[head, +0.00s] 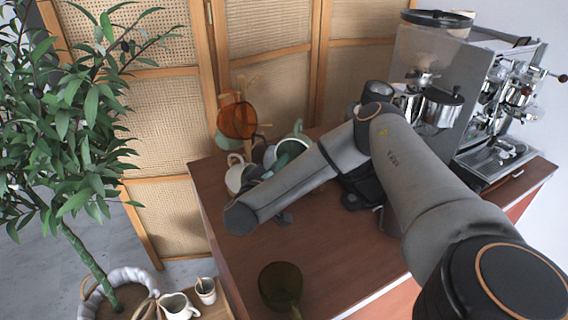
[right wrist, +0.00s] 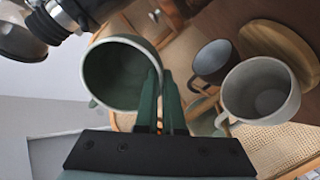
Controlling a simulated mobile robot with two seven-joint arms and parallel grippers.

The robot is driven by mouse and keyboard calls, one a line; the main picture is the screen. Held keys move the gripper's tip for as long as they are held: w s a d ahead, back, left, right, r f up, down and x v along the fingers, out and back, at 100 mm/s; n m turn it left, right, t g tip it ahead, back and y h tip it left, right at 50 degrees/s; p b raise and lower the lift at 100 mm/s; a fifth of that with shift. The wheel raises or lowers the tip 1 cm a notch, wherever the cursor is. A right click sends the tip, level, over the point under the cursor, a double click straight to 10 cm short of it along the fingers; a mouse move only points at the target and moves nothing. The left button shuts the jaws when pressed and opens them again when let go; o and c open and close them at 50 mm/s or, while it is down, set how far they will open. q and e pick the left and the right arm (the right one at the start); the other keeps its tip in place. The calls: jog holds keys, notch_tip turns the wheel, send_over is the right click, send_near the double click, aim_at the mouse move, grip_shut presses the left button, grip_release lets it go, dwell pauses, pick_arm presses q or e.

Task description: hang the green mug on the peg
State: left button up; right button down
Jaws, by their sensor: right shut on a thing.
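The green mug (right wrist: 122,75) is in my right gripper (right wrist: 160,78). In the right wrist view its dark open mouth faces the camera and the fingers close at its right side; I cannot tell if they hold handle or wall. In the head view the pale green mug (head: 299,134) shows past my forearm, which hides most of the gripper. The wooden mug stand (head: 241,88) rises behind, to the left of the mug, with bare pegs visible. An amber mug (head: 236,120) hangs on it. The mug appears apart from the pegs, though this is partly hidden. My left gripper is out of view.
A white mug (head: 236,177) and a dark grey mug (head: 270,157) are close by the stand. An olive glass cup (head: 281,284) stands at the cart's front. The espresso machine (head: 490,100) is at right, a plant (head: 70,120) at left.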

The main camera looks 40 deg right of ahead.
jog(key=w+b, duration=0.2)
jog(key=w+a+f+b, duration=0.1)
jog(key=w+b, duration=0.1)
jog(key=w, duration=0.1)
jog(key=w+a+b, duration=0.1)
jog(key=w+b, duration=0.1)
jog(key=w, duration=0.1)
jog(key=shift+w+a+f+b, duration=0.25)
jog(key=shift+b, duration=0.1)
jog(key=shift+f, duration=0.2)
dwell(0.3)
dwell(0.5)
jog(key=c, duration=1)
grip_release()
jog(key=shift+s, duration=0.1)
jog(key=shift+o, duration=0.2)
jog(key=shift+f, duration=0.1)
jog(key=shift+a, duration=0.1)
